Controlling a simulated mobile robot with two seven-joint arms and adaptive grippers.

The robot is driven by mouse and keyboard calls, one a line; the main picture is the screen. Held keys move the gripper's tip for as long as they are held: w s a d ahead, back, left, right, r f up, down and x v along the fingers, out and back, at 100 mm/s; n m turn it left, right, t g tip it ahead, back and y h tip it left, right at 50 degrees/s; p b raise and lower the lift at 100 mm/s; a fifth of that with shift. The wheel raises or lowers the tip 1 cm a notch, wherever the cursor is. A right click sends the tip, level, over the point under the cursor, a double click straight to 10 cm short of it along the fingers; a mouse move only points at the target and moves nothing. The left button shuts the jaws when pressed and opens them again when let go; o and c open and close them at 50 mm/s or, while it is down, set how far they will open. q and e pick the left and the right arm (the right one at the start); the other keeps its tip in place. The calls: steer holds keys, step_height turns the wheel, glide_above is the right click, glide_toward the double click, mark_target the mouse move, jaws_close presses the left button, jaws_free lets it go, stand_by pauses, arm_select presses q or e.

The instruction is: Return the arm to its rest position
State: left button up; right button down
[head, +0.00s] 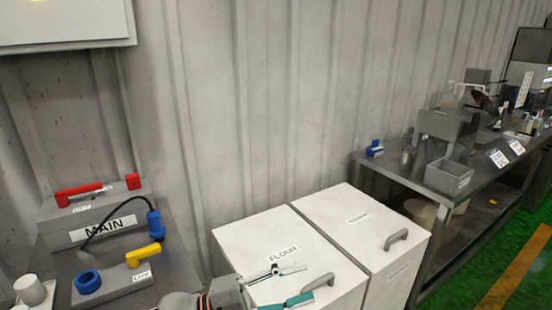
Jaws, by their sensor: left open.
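My left gripper (292,286) shows at the bottom middle of the head view, with the end of its arm (205,301) beside it. Its two teal-tipped fingers are spread apart and point right. Nothing shows between them. The gripper appears in front of the white bin labelled FLOUR (250,235), near that bin's grey handle (318,283). I cannot tell whether it touches the bin. The rest of the left arm is cut off by the lower edge. My right gripper is not in view.
A second white bin (335,208) stands right of the first. At left are a grey MAIN box (97,221) with a red lever and blue plug, and a smaller box (113,285) with a yellow lever. A metal table (400,178) with equipment stands at right. Green floor (492,248) is open there.

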arm_select(q)
steer(key=w+a+f+n+t+y, duration=0.35)
steer(key=a+f+n+t, duration=0.2)
steer(key=n+t, duration=0.55)
steer(key=s+a+f+n+y, duration=0.4)
steer(key=a+f+n+y, duration=0.2)
steer(key=f, duration=0.3)
steer(key=s+a+f+n+g+y, duration=0.1)
steer(key=s+a+f+n+y, duration=0.3)
steer(key=a+f, duration=0.5)
steer(key=shift+s+f+n+y, duration=0.3)
steer(key=shift+f+n+y, duration=0.6)
steer(key=shift+n, duration=0.3)
steer(key=s+a+f+g, duration=0.1)
steer(key=s+f, duration=0.1)
steer(key=s, duration=0.1)
steer(key=s+a+f+n+g+y, duration=0.1)
steer(key=s+a+f, duration=0.1)
steer(key=s+f, duration=0.1)
steer(key=s+a+f+n+g+y, duration=0.1)
steer(key=s+a+f, duration=0.1)
steer(key=s+f, duration=0.1)
steer(key=shift+s+a, duration=0.1)
steer(key=shift+s, duration=0.05)
steer(key=shift+c, duration=0.5)
